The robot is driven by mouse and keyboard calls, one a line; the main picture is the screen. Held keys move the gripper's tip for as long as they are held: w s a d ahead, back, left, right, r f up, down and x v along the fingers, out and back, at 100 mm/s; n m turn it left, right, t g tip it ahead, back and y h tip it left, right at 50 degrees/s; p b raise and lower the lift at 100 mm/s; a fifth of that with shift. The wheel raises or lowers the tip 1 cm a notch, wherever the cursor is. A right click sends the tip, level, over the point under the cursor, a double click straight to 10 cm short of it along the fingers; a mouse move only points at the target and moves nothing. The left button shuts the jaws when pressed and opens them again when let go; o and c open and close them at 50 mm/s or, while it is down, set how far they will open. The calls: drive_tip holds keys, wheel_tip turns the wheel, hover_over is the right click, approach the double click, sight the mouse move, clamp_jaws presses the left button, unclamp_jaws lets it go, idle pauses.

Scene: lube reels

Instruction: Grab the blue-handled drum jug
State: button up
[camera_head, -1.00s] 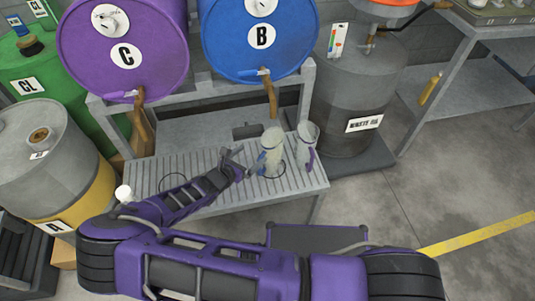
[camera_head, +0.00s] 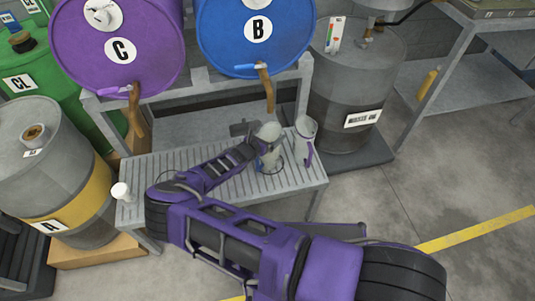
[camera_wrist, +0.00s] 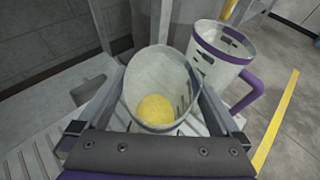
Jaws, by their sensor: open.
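The drum jug (camera_head: 271,157) stands on the slatted drip shelf under the blue drum; it is a pale, translucent jug. In the wrist view this jug (camera_wrist: 158,72) is between my two fingers, with yellow liquid at its bottom. My gripper (camera_head: 262,146) is open, with one finger on each side of the jug. Whether the fingers touch its wall I cannot tell.
A purple-handled jug (camera_head: 305,138) stands close on the right, also in the wrist view (camera_wrist: 222,45). The slatted shelf (camera_head: 215,190) has a small white container (camera_head: 121,192) at its left end. Spouts hang from the purple drum (camera_head: 80,70) and blue drum (camera_head: 220,50).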

drive_tip(key=shift+w+d+f, duration=0.25)
drive_tip(key=shift+w+d, duration=0.05)
drive_tip(key=shift+w, duration=0.25)
drive_tip(key=shift+r, duration=0.1)
clamp_jaws()
